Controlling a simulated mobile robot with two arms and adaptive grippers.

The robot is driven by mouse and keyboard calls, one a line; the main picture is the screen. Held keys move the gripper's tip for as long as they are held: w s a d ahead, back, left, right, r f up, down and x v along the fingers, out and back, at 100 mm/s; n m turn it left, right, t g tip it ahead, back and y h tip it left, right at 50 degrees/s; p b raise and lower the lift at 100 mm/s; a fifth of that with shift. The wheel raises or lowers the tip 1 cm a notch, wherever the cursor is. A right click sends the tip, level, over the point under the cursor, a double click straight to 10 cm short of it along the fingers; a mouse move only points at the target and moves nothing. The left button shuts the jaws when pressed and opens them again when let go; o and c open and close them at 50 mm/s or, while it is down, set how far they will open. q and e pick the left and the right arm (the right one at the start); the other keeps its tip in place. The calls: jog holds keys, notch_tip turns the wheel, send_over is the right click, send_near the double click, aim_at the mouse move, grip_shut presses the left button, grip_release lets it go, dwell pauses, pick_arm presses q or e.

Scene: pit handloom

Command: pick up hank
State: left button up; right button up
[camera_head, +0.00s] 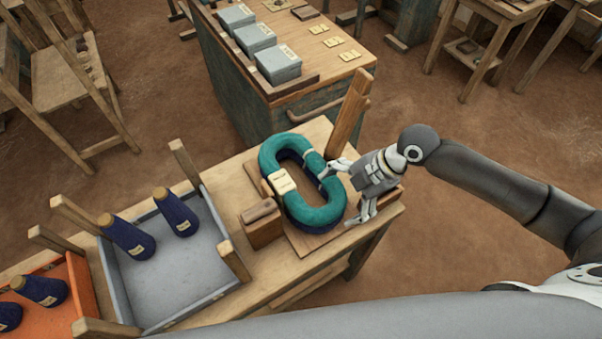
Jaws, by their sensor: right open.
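The teal hank (272,157) is an oval ring with a cream label, lying on top of a darker navy hank on a wooden board on the table. My right gripper (346,195) is at the right side of the hank. Its jaws are open, with one finger over the teal strand and the other just outside the ring's right edge. I cannot tell whether the fingers touch the hank. My left gripper is not in view.
A wooden post (348,113) stands behind the hank, and a small wooden block (262,224) stands left of it. A grey tray (187,292) with navy cones and an orange tray (77,292) are further left. A cabinet (228,92) with grey boxes is behind.

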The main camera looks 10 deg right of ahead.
aim_at(330, 204)
jog(key=shift+a+f, duration=0.15)
jog(key=shift+a, duration=0.25)
jog(key=p+x, duration=0.2)
jog(key=x, duration=0.2)
jog(key=shift+d+f, duration=0.15)
jog(key=shift+a+f, duration=0.25)
jog(key=shift+f, duration=0.15)
jog(key=shift+c, duration=0.2)
jog(key=c, duration=0.9)
jog(key=shift+c, duration=1.2)
jog(key=shift+r, duration=0.15)
